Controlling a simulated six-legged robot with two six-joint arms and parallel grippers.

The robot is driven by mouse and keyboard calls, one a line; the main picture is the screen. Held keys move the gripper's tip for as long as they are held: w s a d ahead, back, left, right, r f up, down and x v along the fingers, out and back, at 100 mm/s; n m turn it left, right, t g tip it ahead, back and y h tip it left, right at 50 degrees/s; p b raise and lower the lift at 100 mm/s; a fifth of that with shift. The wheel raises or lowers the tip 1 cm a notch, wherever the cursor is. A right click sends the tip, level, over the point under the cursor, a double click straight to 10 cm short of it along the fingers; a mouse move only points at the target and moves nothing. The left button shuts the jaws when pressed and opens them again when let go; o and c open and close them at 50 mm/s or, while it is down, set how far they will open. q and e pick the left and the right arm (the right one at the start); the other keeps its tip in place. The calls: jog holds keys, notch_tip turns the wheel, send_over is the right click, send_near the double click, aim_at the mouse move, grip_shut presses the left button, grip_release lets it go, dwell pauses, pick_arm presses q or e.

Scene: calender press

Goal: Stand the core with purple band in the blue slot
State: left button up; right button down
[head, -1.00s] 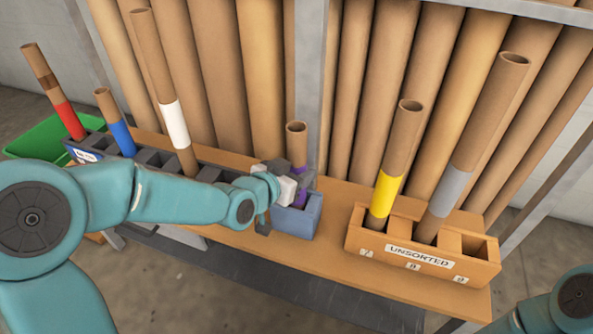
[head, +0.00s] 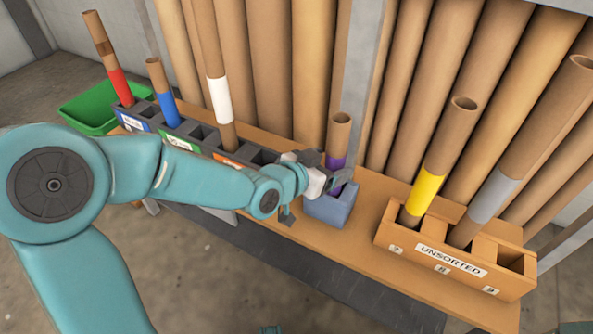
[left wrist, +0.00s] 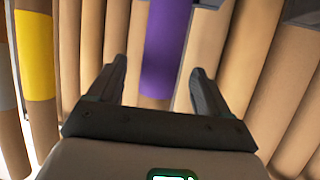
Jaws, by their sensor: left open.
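The core with purple band (head: 340,130) stands upright in a small blue-grey box (head: 328,212) at the middle of the bench. My left gripper (head: 333,183) is open beside its purple band, partly hiding it. In the left wrist view, the purple band (left wrist: 165,45) shows between and beyond the two open fingers (left wrist: 158,72); I cannot tell whether they touch it. A dark rack (head: 197,133) to the left has blue (head: 134,122), green (head: 180,142) and orange (head: 229,162) labels. My right gripper is not in view.
Red-banded (head: 119,85), blue-banded (head: 167,105) and white-banded (head: 219,100) cores stand in the rack. An orange UNSORTED box (head: 450,262) holds yellow-banded (head: 426,188) and grey-banded (head: 493,195) cores; its right compartment looks empty. Tall tubes line the back. A green bin (head: 95,108) is far left.

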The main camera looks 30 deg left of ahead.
pick_arm(q)
jog(key=b+v, duration=0.1)
jog(key=v, duration=1.2)
jog(key=shift+s, duration=0.2)
jog(key=shift+r, duration=0.1)
